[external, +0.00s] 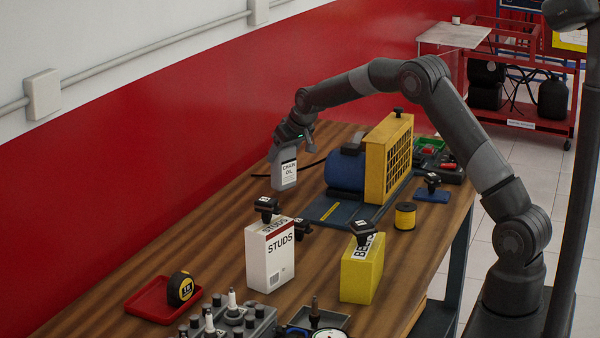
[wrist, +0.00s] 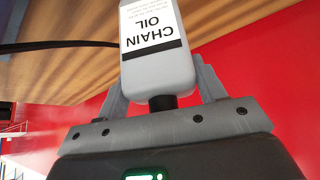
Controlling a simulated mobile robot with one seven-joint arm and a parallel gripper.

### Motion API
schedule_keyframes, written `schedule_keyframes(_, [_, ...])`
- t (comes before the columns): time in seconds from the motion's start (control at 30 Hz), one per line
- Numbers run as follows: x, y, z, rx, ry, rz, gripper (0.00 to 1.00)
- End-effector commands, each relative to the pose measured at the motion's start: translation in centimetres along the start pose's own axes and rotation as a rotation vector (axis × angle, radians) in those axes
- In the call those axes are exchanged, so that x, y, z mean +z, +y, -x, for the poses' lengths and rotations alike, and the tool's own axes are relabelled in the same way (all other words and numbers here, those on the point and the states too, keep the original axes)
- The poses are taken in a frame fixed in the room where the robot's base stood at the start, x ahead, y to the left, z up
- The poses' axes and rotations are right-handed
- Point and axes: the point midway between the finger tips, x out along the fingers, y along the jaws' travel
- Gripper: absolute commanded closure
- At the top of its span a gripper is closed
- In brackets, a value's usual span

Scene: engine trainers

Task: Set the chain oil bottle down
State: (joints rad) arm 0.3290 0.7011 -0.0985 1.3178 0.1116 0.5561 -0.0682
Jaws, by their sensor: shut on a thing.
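The chain oil bottle (external: 285,172) is grey with a white label reading CHAIN OIL. In the external view it is upright at the back of the wooden bench, left of the blue motor; I cannot tell whether its base touches the bench. My gripper (external: 291,140) is above it, shut on its upper part. In the wrist view the bottle (wrist: 157,50) shows upside down, its dark cap toward the palm, between the two grey fingers of my gripper (wrist: 160,85).
The blue motor with its yellow guard (external: 388,158) stands close right of the bottle. A black cable (external: 312,163) runs beside the bottle. A white STUDS box (external: 268,256) and yellow box (external: 362,270) stand nearer the front. Bare bench (external: 215,235) lies left of the STUDS box.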

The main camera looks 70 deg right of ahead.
Motion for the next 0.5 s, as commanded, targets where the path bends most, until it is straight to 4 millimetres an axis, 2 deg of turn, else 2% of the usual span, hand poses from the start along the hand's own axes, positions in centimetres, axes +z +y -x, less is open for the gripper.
schedule_keyframes(0.13, [1.0,0.0,-1.6,0.0,0.001,0.0,0.72])
schedule_keyframes(0.5, [1.2,0.0,-1.9,0.0,0.002,0.0,0.72])
